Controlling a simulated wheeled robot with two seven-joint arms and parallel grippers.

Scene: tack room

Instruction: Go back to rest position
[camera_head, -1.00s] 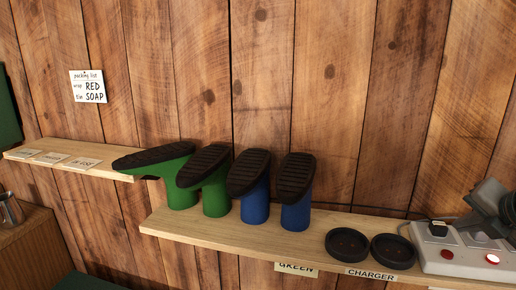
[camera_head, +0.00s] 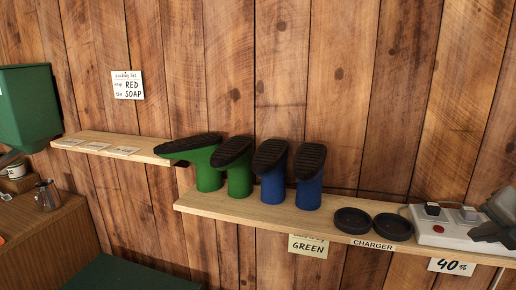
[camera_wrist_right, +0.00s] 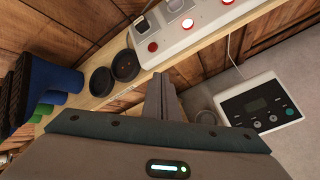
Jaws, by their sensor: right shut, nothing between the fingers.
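My right gripper (camera_head: 482,231) shows at the right edge of the head view, in front of the white power strip (camera_head: 440,234) on the shelf. In the right wrist view its fingers (camera_wrist_right: 163,88) are together with nothing between them. They point toward the power strip (camera_wrist_right: 180,28), and I cannot tell the exact gap. My left gripper is not in view.
Green boots (camera_head: 238,178) and blue boots (camera_head: 308,186) stand soles-up on the wooden shelf (camera_head: 240,209). Two black round dishes (camera_head: 352,220) sit beside the power strip. A metal jug (camera_head: 47,196) stands on a cabinet at left. A panel device (camera_wrist_right: 262,108) shows in the wrist view.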

